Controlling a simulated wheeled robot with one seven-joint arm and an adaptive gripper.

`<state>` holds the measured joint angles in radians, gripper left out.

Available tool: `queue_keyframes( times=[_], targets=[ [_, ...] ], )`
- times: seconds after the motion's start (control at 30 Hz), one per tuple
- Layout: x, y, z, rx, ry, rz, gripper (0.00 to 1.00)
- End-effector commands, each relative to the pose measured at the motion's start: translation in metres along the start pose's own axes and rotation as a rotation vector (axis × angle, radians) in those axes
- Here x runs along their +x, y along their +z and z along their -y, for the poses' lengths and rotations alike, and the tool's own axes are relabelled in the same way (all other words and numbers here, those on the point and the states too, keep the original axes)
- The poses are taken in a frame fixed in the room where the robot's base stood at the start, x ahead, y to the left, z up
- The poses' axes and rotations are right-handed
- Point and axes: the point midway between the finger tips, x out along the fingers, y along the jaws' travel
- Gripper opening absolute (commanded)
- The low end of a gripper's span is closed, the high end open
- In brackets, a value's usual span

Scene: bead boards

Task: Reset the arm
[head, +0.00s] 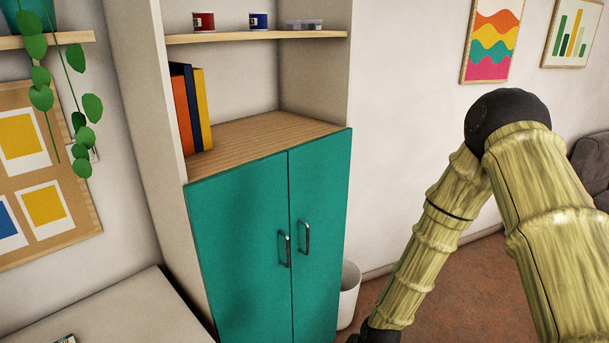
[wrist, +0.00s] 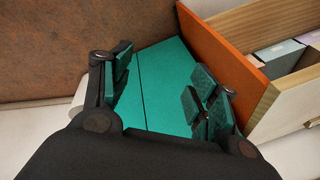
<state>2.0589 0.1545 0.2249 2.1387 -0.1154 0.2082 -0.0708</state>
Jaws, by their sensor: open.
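My gripper (wrist: 163,92) shows in the wrist view, its two dark fingers with teal pads spread apart. Nothing is between the pads; a flat teal surface shows behind the gap. My arm crosses the right of the head view, bent at a dark joint, and its lower end runs out of the bottom edge. The gripper itself is not visible in the head view.
A cabinet with teal doors (head: 250,250) stands left of my arm, near a white bin (head: 348,296). A pale desk top (head: 120,310) is at lower left. In the wrist view, an orange-sided wooden box (wrist: 222,58) is close right of the fingers.

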Motion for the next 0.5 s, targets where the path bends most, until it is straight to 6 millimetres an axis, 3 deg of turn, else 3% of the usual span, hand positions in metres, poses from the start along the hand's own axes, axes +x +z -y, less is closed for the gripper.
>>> queue_keyframes(
  times=[0.03, 0.2, 0.4, 0.5],
  targets=[
    [0.015, 0.029, -0.01, 0.019, 0.016, 0.023, 0.6],
    [0.042, 0.119, -0.041, 0.082, 0.083, 0.072, 0.6],
    [0.053, 0.223, -0.076, 0.14, 0.177, 0.127, 0.6],
    [0.05, 0.262, -0.09, 0.158, 0.22, 0.146, 0.6]
  ],
)
